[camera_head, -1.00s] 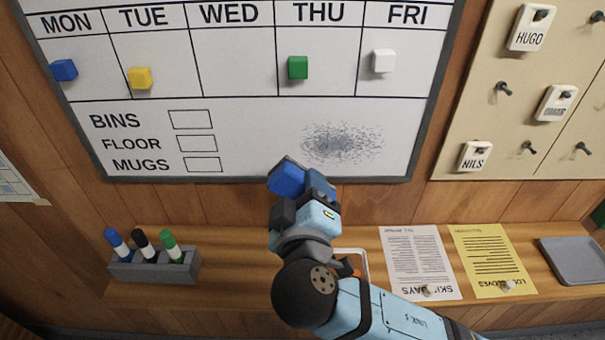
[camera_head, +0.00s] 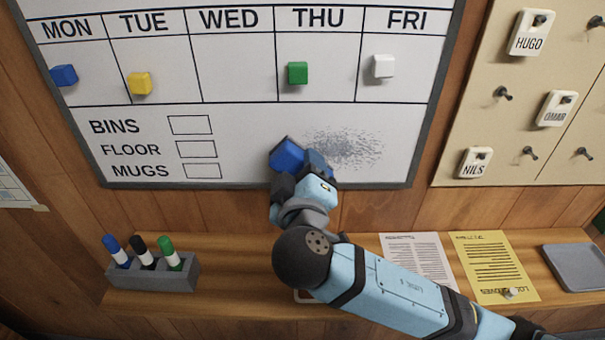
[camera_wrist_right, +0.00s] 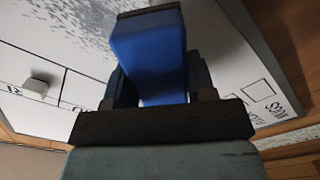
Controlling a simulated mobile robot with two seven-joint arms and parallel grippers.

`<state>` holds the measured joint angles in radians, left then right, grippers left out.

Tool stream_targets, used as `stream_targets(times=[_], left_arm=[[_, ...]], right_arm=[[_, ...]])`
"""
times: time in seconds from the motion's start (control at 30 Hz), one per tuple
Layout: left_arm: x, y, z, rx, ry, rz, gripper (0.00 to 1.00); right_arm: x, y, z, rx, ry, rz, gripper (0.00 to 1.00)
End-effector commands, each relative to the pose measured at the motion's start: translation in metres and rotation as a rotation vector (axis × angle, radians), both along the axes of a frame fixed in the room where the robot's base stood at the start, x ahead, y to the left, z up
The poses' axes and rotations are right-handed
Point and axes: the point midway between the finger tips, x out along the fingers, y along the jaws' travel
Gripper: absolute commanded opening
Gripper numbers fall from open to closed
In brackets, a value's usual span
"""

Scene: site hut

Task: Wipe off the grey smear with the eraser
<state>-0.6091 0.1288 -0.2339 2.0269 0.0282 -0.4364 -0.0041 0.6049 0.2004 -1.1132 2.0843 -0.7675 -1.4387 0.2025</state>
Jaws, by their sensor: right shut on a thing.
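The grey smear (camera_head: 345,148) is a speckled patch on the lower right of the whiteboard (camera_head: 240,150). It also shows at the top left of the right wrist view (camera_wrist_right: 85,22). The blue eraser (camera_head: 287,155) is in my right gripper (camera_head: 302,168), just left of the smear in the head view. In the right wrist view the eraser (camera_wrist_right: 150,55) stands out between the fingers, its far end towards the board. I cannot tell whether it touches the board. The gripper hides a bit of the board's lower edge. My left gripper is not in view.
Blue, yellow, green (camera_head: 298,73) and white magnets sit on the board above. Below is a wooden shelf (camera_head: 225,260) with a marker holder (camera_head: 150,272), two papers and a grey tray (camera_head: 575,268). A tag board (camera_head: 480,110) hangs at the right.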

Motion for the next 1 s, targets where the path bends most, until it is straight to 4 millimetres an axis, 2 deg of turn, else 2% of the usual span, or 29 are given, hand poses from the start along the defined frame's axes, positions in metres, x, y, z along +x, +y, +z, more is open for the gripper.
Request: stream_targets(times=[0.47,1.0], left_arm=[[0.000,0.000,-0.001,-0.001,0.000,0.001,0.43],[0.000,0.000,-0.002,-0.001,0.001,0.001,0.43]], right_arm=[[0.000,0.000,0.000,0.000,0.000,0.000,0.32],[0.011,0.000,0.000,0.000,-0.001,-0.001,0.32]])
